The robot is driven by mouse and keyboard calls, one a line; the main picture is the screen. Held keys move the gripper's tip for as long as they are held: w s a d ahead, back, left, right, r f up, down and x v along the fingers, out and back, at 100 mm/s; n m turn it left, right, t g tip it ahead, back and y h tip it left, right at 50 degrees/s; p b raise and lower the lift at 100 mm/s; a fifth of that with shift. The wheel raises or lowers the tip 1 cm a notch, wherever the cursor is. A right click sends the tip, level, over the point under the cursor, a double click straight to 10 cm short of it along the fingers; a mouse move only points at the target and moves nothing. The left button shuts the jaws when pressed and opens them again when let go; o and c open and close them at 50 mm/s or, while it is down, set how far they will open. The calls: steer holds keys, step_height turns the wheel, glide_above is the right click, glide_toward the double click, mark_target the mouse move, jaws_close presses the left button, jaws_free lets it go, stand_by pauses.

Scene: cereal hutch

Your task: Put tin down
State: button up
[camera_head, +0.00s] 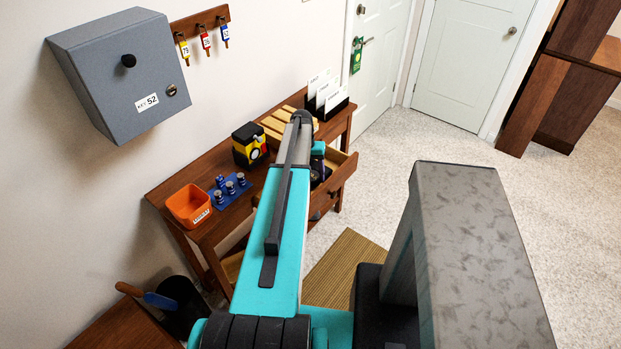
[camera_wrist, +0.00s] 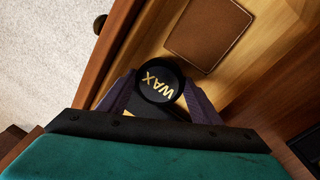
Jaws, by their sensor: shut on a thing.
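A round black tin (camera_wrist: 160,84) with gold letters reading "WAX" shows in the wrist view. My gripper (camera_wrist: 161,90) is shut on it, with one purple-grey finger on each side. Below or behind the tin is the pale wooden inside of an open drawer (camera_wrist: 145,50). I cannot tell whether the tin touches the drawer floor. In the head view the open drawer (camera_head: 346,174) sticks out from the dark wooden table (camera_head: 215,163). My arm covers part of the drawer there, and I cannot make out the tin.
A brown leather piece (camera_wrist: 208,32) lies in the drawer, beyond the tin. On the table stand an orange bin (camera_head: 189,206), a blue mat (camera_head: 222,200) with several small metal pieces, a yellow-and-black box (camera_head: 248,147) and a card holder (camera_head: 335,107). Open floor lies right of the drawer.

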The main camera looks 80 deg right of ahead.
steer(key=shift+f, duration=1.15)
steer(key=shift+f, duration=0.1)
steer(key=o, duration=0.9)
steer(key=shift+r, duration=0.2)
steer(key=shift+w+r+b, duration=0.25)
steer(key=shift+r+b, duration=0.3)
steer(key=shift+r, duration=1.4)
steer(key=shift+w+r+b, duration=0.3)
steer(key=shift+r+b, duration=0.2)
steer(key=shift+r, duration=1.45)
steer(key=shift+w+r+b, duration=0.25)
steer(key=shift+r+b, duration=0.3)
steer(key=shift+r, duration=1.4)
steer(key=shift+s, duration=0.15)
